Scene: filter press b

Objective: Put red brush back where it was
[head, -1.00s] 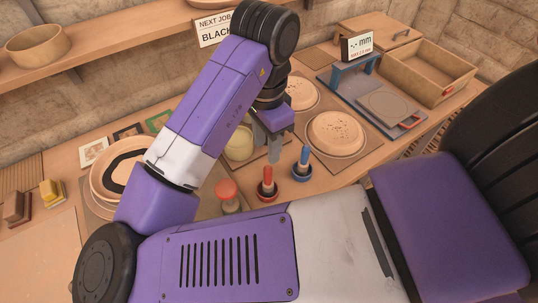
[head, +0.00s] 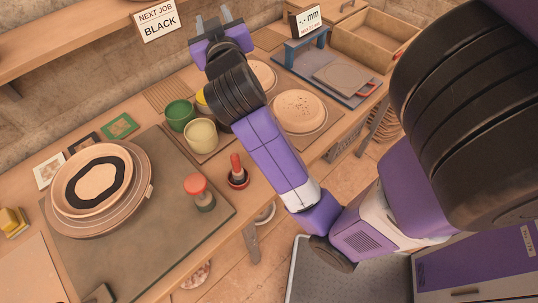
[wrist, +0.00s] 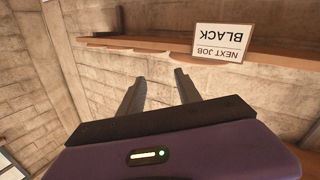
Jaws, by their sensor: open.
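The red brush (head: 236,163) stands upright in a small dark dish with a red rim (head: 238,183), near the front edge of the bench. My gripper (head: 213,18) is raised at the back of the bench, well away from the brush. Its two fingers are apart with nothing between them. In the wrist view my gripper (wrist: 160,78) is also empty and faces the wall and shelf. The blue brush does not show now; my arm covers part of the bench to the right of the red brush.
A red-topped stamp-like tool (head: 198,190) stands on the dark mat (head: 130,240), left of the red brush. Green (head: 179,114) and cream (head: 201,135) pots stand behind it. A NEXT JOB BLACK sign (head: 157,22) is on the shelf. Round plates (head: 299,111) lie right of my arm.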

